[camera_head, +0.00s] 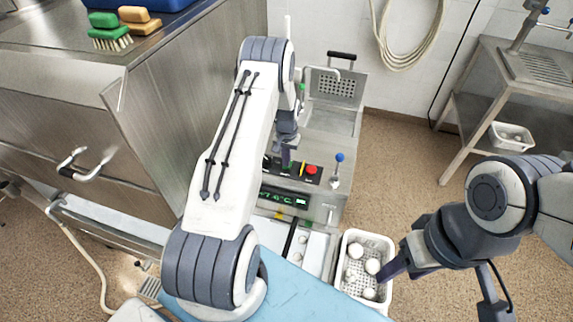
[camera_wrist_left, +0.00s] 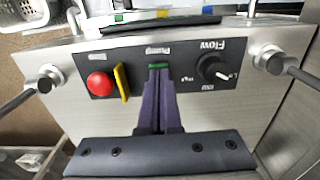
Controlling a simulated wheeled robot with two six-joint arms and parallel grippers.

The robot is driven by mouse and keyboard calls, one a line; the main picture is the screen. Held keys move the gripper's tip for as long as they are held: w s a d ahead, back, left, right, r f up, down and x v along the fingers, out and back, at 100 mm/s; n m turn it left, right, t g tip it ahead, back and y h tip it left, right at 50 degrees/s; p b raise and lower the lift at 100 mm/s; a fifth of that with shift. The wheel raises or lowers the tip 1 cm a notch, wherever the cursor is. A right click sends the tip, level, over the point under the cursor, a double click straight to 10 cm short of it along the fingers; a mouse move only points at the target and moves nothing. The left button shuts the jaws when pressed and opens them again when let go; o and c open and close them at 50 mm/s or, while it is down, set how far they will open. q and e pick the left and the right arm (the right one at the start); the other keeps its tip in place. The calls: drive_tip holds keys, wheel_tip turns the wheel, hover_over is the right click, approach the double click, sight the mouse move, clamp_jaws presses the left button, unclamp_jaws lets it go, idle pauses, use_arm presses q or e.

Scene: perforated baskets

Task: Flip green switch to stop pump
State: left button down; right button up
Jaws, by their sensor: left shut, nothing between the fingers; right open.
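The green switch (camera_wrist_left: 158,68) sits under an upside-down "Pump" label on the control panel (camera_wrist_left: 187,102) in the left wrist view. My left gripper (camera_wrist_left: 159,84) is shut and empty, its purple fingertips right at the switch and covering part of it. I cannot tell whether they touch or which way the switch is set. In the head view my left gripper (camera_head: 286,160) points down at the panel and hides the switch. My right gripper (camera_head: 440,289) is open and empty, one finger near the white basket.
A red button (camera_wrist_left: 99,83) with a yellow piece (camera_wrist_left: 121,82) is on one side of the switch, and a black Flow knob (camera_wrist_left: 212,69) on the other. A blue-topped lever (camera_head: 339,158) stands beside the panel. The white basket (camera_head: 347,237) holds several white balls.

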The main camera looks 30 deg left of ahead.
use_arm(q)
drive_tip(key=shift+f+b, duration=0.3)
drive_tip(key=shift+f, duration=0.2)
drive_tip(key=shift+r+p, duration=2.15)
drive_tip(key=shift+r, duration=1.45)
